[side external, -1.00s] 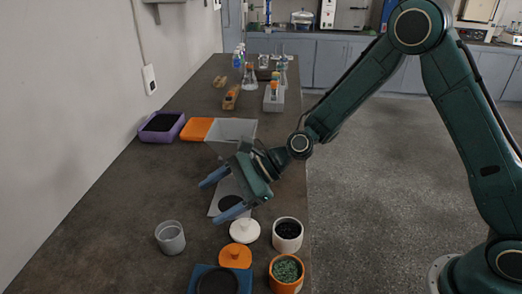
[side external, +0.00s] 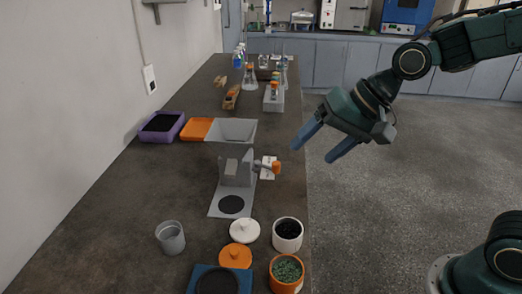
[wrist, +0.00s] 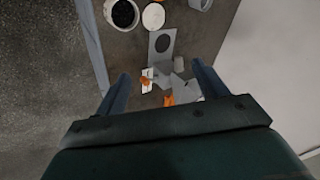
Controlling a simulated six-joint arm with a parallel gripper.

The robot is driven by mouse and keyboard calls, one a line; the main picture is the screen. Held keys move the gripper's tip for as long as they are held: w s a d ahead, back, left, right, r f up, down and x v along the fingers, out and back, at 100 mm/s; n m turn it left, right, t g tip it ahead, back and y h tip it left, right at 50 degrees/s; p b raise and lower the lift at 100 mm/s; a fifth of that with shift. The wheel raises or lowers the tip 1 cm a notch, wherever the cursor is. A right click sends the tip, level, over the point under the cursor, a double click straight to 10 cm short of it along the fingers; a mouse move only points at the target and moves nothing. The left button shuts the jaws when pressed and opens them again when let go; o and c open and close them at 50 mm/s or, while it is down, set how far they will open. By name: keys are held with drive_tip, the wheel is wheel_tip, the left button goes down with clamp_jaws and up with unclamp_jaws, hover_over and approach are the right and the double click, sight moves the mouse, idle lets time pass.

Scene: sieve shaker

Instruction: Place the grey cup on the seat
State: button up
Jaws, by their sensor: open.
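The grey cup (side external: 170,238) stands upright on the bench at the front left, looks empty, and is cut off at the top of the wrist view (wrist: 200,4). A grey stand (side external: 237,168) with a clear hopper (side external: 231,130) has a flat plate with a dark round seat (side external: 231,204) in front. The seat also shows in the wrist view (wrist: 162,43) and is bare. My gripper (side external: 314,151) is open and empty, raised right of the stand and past the bench edge, away from the cup. Its fingers (wrist: 160,72) show in the wrist view.
A white lid (side external: 244,231), an orange lid (side external: 235,256), a black-filled jar (side external: 287,235) and a green-filled jar (side external: 286,272) stand at the front. A blue base (side external: 241,282) with a dark round top is beside them. An orange knob (side external: 276,167) juts right from the stand.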

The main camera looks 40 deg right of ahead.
drive_tip(key=s+d+r+n+h, duration=0.1)
drive_tip(key=s+d+n+h, duration=0.1)
drive_tip(key=s+d, duration=0.3)
drive_tip(key=s+d+r+n+h, duration=0.1)
drive_tip(key=s+d+n+h, duration=0.1)
drive_tip(key=s+d, duration=0.3)
drive_tip(key=s+n, duration=0.1)
drive_tip(key=s, duration=0.3)
drive_tip(key=shift+s+r, duration=0.25)
drive_tip(key=shift+s, duration=0.05)
drive_tip(key=shift+o, duration=0.5)
drive_tip(key=shift+s+d, duration=0.2)
drive_tip(key=shift+s, duration=0.2)
drive_tip(key=shift+w, duration=0.1)
